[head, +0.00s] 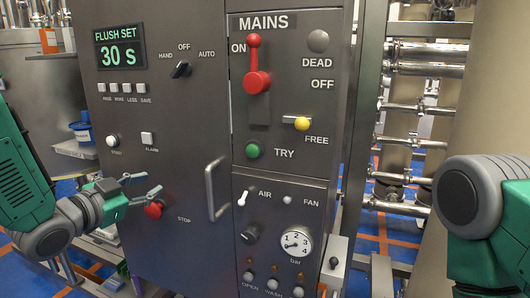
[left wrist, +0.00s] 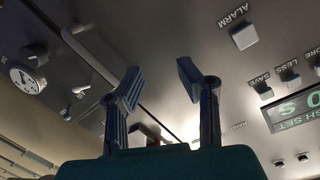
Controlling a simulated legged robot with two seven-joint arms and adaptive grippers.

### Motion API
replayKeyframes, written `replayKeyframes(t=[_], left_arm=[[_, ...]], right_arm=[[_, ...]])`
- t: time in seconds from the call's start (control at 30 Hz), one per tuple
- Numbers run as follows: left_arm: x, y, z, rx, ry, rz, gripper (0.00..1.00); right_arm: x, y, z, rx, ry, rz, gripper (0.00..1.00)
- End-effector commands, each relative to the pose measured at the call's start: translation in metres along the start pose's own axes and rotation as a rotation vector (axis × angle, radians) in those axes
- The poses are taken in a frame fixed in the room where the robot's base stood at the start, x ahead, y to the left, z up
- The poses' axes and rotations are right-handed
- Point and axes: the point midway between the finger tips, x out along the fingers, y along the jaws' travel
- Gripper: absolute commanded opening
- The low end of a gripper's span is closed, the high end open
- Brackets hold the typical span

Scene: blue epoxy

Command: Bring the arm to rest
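My left gripper (head: 143,185) is in front of the lower left of a grey control cabinet (head: 185,120). Its two fingers are spread with nothing between them, and they also show apart in the left wrist view (left wrist: 162,84). The fingertips are just above and left of the red STOP button (head: 153,210) in the head view; I cannot tell the gap to the panel. Of my right arm (head: 490,205) only green and grey links show at the right edge; its gripper is out of view.
The MAINS panel has a red lever (head: 254,60) up by ON, a yellow knob (head: 302,124) by FREE and a green button (head: 253,151) by TRY. A vertical handle (head: 212,188) juts out right of my left gripper. A gauge (head: 296,241) sits lower right. Pipes (head: 420,110) stand behind.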

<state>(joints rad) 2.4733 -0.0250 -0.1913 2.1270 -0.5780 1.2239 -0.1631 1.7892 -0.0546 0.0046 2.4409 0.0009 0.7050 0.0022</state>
Motion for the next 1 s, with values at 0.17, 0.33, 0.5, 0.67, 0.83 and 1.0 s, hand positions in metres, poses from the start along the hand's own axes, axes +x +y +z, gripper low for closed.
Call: replayKeyframes(t=[0.17, 0.33, 0.5, 0.67, 0.83, 1.0], left_arm=[[-0.029, 0.075, 0.118, -0.197, -0.321, 0.03, 0.31], [-0.087, 0.149, 0.209, -0.36, -0.635, 0.051, 0.31], [-0.17, 0.224, 0.275, -0.501, -0.96, 0.067, 0.31], [-0.251, 0.279, 0.306, -0.596, -1.229, 0.074, 0.31], [-0.305, 0.309, 0.315, -0.646, -1.399, 0.074, 0.31], [-0.319, 0.317, 0.316, -0.659, -1.444, 0.073, 0.31]], right_arm=[[0.0, 0.0, 0.0, 0.0, 0.0, 0.0, 0.4], [0.0, 0.0, 0.0, 0.0, 0.0, 0.0, 0.4], [0.0, 0.0, 0.0, 0.0, 0.0, 0.0, 0.4], [0.0, 0.0, 0.0, 0.0, 0.0, 0.0, 0.4], [0.0, 0.0, 0.0, 0.0, 0.0, 0.0, 0.4], [0.0, 0.0, 0.0, 0.0, 0.0, 0.0, 0.4]])
